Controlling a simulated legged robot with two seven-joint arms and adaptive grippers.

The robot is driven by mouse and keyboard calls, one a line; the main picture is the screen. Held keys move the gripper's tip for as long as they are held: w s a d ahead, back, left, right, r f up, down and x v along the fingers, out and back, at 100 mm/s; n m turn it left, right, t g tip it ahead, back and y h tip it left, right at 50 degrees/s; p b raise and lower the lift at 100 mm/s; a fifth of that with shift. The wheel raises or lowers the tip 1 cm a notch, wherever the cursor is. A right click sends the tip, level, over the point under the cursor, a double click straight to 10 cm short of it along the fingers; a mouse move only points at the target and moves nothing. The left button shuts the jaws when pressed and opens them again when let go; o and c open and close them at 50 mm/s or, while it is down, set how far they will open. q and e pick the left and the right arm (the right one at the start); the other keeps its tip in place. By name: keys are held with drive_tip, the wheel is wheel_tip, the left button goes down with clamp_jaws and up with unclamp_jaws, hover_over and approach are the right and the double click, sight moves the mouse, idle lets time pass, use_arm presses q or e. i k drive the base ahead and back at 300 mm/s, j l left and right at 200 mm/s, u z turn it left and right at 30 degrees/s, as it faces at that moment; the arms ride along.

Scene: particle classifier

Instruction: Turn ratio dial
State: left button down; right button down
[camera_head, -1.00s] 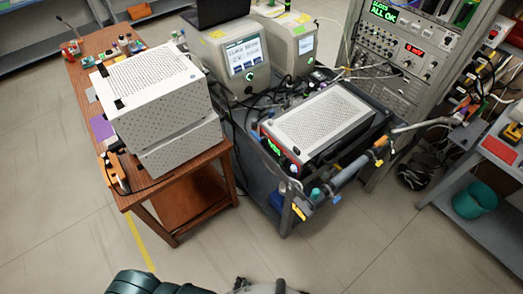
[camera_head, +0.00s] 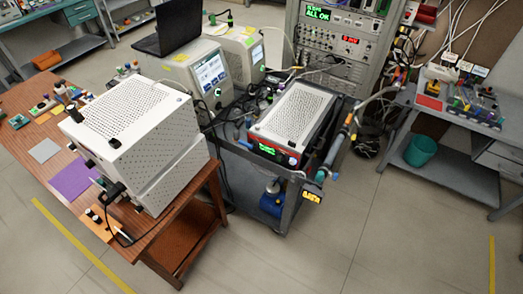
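I cannot tell which control is the ratio dial. The instrument rack (camera_head: 340,50) at the top has rows of small knobs, a green screen reading "ALL OK" and a red readout. A white instrument (camera_head: 190,68) with a lit screen has a green-ringed round control (camera_head: 217,92) low on its front. A perforated-top box (camera_head: 296,112) with a red front and a green display sits on the dark cart. Its front controls are too small to make out. Neither of my grippers is in view.
Stacked white perforated boxes (camera_head: 138,140) stand on a wooden table (camera_head: 160,246) at left. The dark cart (camera_head: 290,205) holds cables and a pipe along its right side. A grey bench (camera_head: 455,122) with a teal bin (camera_head: 420,150) below is at right. The front floor is clear.

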sight(306, 155)
drive_tip(key=i+l+u, duration=0.1)
drive_tip(key=u, duration=0.25)
drive_tip(key=l+u, duration=0.35)
drive_tip(key=i+l+u, duration=0.1)
drive_tip(key=l+u, duration=0.25)
drive_tip(key=j, duration=0.1)
